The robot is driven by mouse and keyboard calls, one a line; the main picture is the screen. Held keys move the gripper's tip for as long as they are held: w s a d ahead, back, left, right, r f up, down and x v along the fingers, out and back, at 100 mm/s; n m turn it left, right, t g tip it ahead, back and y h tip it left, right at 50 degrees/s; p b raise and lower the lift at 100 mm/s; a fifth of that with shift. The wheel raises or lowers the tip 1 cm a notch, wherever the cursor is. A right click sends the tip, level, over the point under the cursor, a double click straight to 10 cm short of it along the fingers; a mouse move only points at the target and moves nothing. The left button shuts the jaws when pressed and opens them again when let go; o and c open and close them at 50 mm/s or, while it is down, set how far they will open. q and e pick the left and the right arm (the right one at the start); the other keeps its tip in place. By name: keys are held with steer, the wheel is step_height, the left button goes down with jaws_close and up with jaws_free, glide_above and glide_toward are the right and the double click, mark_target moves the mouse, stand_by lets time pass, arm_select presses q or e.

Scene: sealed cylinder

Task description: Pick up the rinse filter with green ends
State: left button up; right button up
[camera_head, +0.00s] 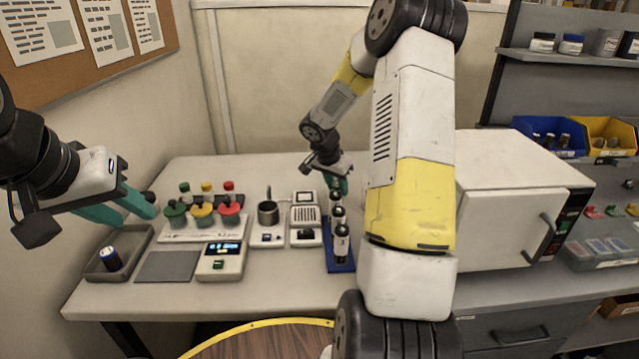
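A green-topped piece (175,213) sits at the left of a white holder on the table, and a small green-capped vial (186,189) stands behind it. I cannot tell which, if either, is the rinse filter with green ends. My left gripper (137,215) has teal fingers spread apart with nothing between them. It hangs in the air left of the holder. My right gripper (340,186) is at the back of a row of dark cylinders with white bands (341,243). Its fingertips are partly hidden, so its opening and any hold do not show.
The holder (200,234) also carries yellow and red pieces. A white oven (505,215) fills the right. The table's front left is clear.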

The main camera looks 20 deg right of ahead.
jaws_close()
steer(key=shift+r, duration=0.15)
